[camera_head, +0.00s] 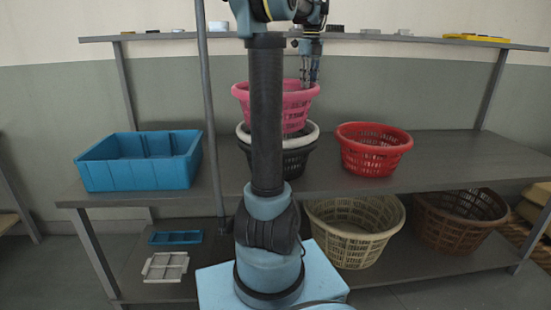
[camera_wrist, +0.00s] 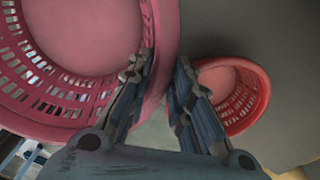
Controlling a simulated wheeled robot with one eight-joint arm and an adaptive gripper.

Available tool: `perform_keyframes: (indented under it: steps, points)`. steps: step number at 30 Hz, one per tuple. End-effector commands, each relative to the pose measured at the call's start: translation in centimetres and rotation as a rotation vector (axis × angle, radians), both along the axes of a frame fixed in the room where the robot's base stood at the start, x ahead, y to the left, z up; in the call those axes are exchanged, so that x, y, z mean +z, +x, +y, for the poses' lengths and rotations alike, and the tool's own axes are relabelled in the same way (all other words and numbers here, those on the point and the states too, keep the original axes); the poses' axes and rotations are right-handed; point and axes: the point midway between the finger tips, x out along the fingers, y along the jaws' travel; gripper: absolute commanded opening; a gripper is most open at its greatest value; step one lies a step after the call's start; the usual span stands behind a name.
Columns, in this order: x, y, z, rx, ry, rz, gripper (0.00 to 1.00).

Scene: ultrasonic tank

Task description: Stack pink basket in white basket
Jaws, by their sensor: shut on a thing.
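The pink basket (camera_head: 297,105) is upright above the middle of the shelf, partly hidden by my arm. My gripper (camera_head: 309,80) comes down on its right rim. In the wrist view the pink basket's rim (camera_wrist: 166,45) runs between the two fingers of my gripper (camera_wrist: 164,68), which are shut on it. The white basket (camera_head: 313,131) shows only as a pale rim around the pink basket's lower part, at the top of a black basket (camera_head: 297,162). The pink basket's bottom is hidden, so I cannot tell whether it rests in the white one.
A red basket (camera_head: 372,160) stands close by on the right; it also shows in the wrist view (camera_wrist: 240,118). A blue bin (camera_head: 135,176) stands at the left. Beige (camera_head: 352,250) and brown (camera_head: 455,240) baskets are on the lower shelf. The shelf right of the red basket is clear.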

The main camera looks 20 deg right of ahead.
Motion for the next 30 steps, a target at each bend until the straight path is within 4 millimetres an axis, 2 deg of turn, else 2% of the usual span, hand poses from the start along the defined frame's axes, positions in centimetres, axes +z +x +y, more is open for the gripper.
perform_keyframes:
  steps: [5, 12, 20, 27, 30]
  points:
    - [-2.0, -0.6, -1.1, -0.017, 0.000, 0.000, 0.00]
    - [-5.8, -0.9, -1.8, -0.027, 0.000, 0.000, 0.00]
    - [-7.5, -1.0, -2.0, -0.030, 0.000, 0.000, 0.00]
    - [-10.6, -1.0, -2.0, -0.030, 0.000, 0.000, 0.00]
    - [-11.2, -1.0, -2.0, -0.030, 0.000, 0.000, 0.00]
